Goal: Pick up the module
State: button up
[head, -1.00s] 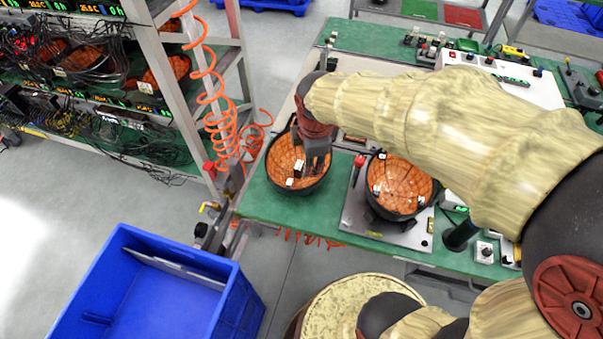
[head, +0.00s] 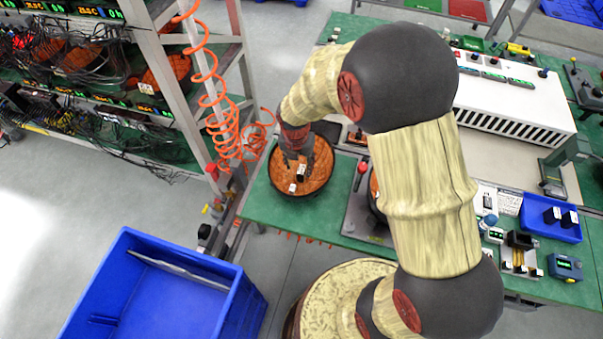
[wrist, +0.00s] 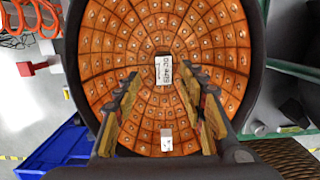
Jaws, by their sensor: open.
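The module, a round black-rimmed bowl lined with orange tiles (head: 318,176), sits on the green bench left of my arm. In the wrist view the module (wrist: 215,45) fills most of the picture. A labelled white block (wrist: 164,69) stands near its middle, with a smaller white piece (wrist: 166,140) nearer the wrist camera's lower edge. My gripper (head: 294,160) is over the bowl, pointing down. In the wrist view its fingers (wrist: 161,73) are apart, one each side of the labelled block, with no clear contact. I cannot tell how far above it the tips are.
A second round module (head: 374,188) is mostly hidden behind my arm. A steel rack with cables and displays (head: 165,60) and a coiled orange hose (head: 212,100) stand left of the bench. A blue bin (head: 225,312) is on the floor. A white slotted box (head: 515,105) stands on the bench.

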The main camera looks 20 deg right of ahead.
aim_at(302, 169)
jog(key=f, duration=0.1)
jog(key=f+b, duration=0.1)
jog(key=f, duration=0.1)
jog(key=d+f, duration=0.1)
jog(key=shift+w+f, duration=0.15)
jog(key=shift+w, duration=0.1)
jog(key=shift+c, duration=0.9)
grip_shut()
